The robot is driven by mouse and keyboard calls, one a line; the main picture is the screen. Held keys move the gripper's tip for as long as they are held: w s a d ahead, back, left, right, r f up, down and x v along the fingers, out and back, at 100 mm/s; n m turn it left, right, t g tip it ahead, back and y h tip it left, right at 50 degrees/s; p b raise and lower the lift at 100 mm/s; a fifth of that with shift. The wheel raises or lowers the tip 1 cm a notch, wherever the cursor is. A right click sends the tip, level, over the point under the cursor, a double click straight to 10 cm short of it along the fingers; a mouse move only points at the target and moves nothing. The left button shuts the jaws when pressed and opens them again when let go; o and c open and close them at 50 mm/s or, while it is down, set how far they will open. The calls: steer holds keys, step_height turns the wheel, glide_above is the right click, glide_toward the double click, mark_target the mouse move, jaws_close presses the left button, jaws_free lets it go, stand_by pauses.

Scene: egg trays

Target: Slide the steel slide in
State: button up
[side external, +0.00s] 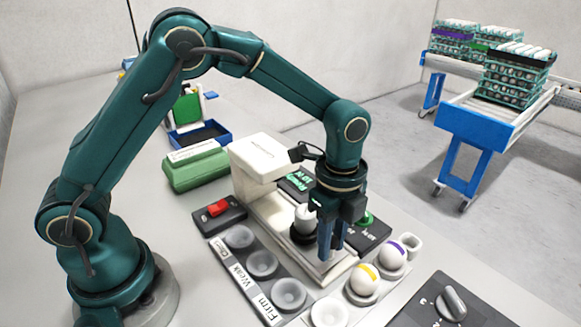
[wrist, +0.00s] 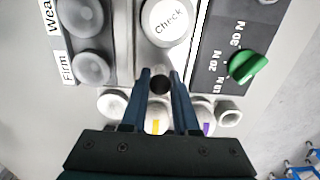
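The steel slide (side external: 314,270) lies out along the front of the white press (side external: 262,160). A round white piece marked "Check" (wrist: 166,20) sits on it, and in the side view it stands in a black ring (side external: 302,236). My gripper (side external: 332,256) points down at the front end of the slide. In the wrist view its fingers (wrist: 160,82) stand on either side of a small dark round knob (wrist: 160,88). The gap between them is about the knob's width. Whether they touch it I cannot tell.
Left of the slide is a row of cups (side external: 263,263) labelled "Weak" and "Firm". Right is a dark panel with a green dial (wrist: 247,67). Eggs with yellow (side external: 365,279) and purple (side external: 393,255) bands stand close by my gripper. A red switch (side external: 218,208) sits left.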

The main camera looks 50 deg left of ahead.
mark_target(297, 211)
jaws_close()
steer(key=shift+a, duration=4.45)
steer(key=o, duration=0.8)
jaws_free()
steer(key=shift+r, duration=3)
step_height(297, 211, up, 8)
steer(key=shift+r, duration=0.1)
